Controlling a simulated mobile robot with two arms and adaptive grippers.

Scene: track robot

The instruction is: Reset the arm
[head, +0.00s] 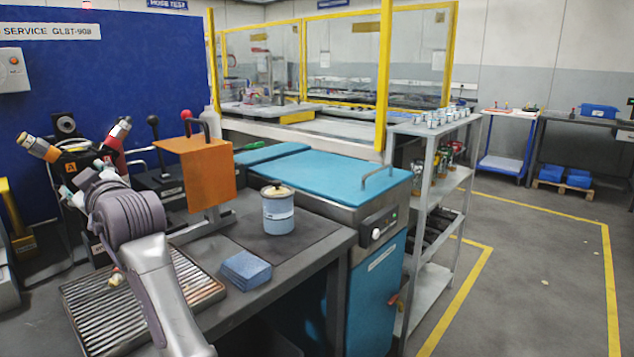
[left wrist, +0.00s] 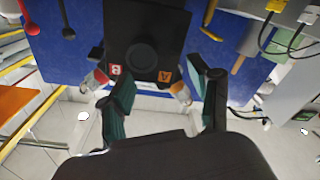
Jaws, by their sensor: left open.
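My left arm (head: 130,225) rises from the bottom left of the head view, over the bench's ribbed tray. Its far end reaches toward a black device (head: 75,162) marked A, and its fingertips are not clear there. In the left wrist view my left gripper (left wrist: 165,92) is open, with its dark green-black fingers wide apart. Nothing is between the fingertips. My right gripper is in neither view.
The ribbed tray (head: 95,318) lies below my arm. A blue cloth stack (head: 246,268), a light blue lidded canister (head: 278,215) and an orange panel on a stand (head: 205,170) share the bench. A blue-topped machine (head: 345,180) stands right. Yellow-lined floor (head: 545,265) is largely clear.

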